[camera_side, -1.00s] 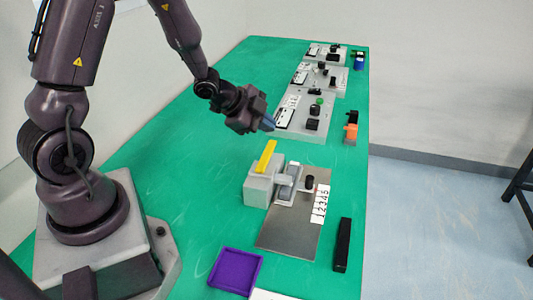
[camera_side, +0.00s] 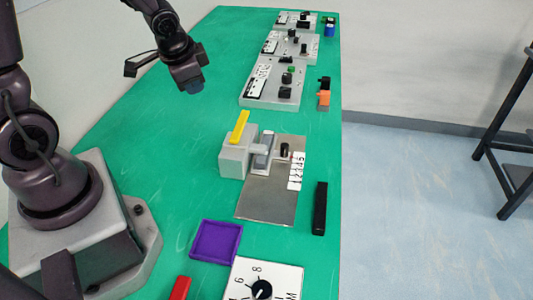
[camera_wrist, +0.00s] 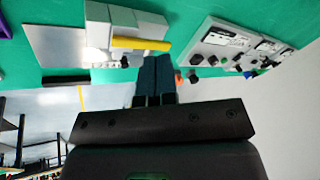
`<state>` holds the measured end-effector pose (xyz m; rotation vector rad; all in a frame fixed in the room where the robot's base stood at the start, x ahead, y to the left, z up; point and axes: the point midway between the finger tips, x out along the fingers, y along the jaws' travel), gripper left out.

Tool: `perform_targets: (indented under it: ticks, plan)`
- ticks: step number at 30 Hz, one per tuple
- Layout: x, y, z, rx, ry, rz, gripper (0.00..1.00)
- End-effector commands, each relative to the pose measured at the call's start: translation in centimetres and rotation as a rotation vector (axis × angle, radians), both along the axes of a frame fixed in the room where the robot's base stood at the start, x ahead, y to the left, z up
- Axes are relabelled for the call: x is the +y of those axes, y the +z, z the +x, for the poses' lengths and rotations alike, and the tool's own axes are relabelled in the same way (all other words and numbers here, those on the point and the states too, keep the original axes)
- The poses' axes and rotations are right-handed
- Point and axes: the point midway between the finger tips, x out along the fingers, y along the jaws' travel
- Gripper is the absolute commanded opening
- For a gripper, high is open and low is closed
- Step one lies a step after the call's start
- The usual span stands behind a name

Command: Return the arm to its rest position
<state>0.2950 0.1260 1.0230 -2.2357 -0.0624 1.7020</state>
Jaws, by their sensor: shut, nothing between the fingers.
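My gripper (camera_side: 194,86) hangs in the air over the back-left part of the green table in the side view, well above the surface and apart from every object. In the wrist view my gripper (camera_wrist: 154,62) shows its blue fingers together, with nothing held between them. My arm reaches up out of the top of the side view, so part of it is hidden.
The green table (camera_side: 130,140) carries a grey block with a yellow bar (camera_side: 239,127), a metal plate (camera_side: 265,203), a purple tray (camera_side: 235,255), a black bar (camera_side: 320,208) and a dial panel (camera_side: 245,275). Several grey control panels (camera_side: 258,97) stand at the back.

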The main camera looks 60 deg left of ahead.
Motion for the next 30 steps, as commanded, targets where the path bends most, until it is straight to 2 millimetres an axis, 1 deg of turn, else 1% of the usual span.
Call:
perform_targets:
  ticks: [1,3,5,6,9,12,15,18,21,30]
  plan:
    - [-1.0,2.0,-0.9,-0.002,0.06,-0.015,0.0]
    - [-2.6,4.2,-2.5,0.008,0.142,-0.053,0.0]
    - [-4.2,6.0,-3.9,0.008,0.197,-0.094,0.0]
    - [-5.3,7.1,-4.9,0.004,0.224,-0.124,0.0]
    - [-8.0,9.7,-7.0,-0.019,0.257,-0.2,0.0]
    - [-10.2,11.8,-8.7,-0.063,0.244,-0.264,0.0]
    - [-11.5,13.5,-9.5,-0.132,0.202,-0.299,0.0]
    - [-12.2,14.7,-9.8,-0.192,0.162,-0.307,0.0]
    - [-12.5,15.3,-10.0,-0.22,0.14,-0.31,0.0]
    - [-12.6,15.3,-9.9,-0.22,0.133,-0.308,0.0]
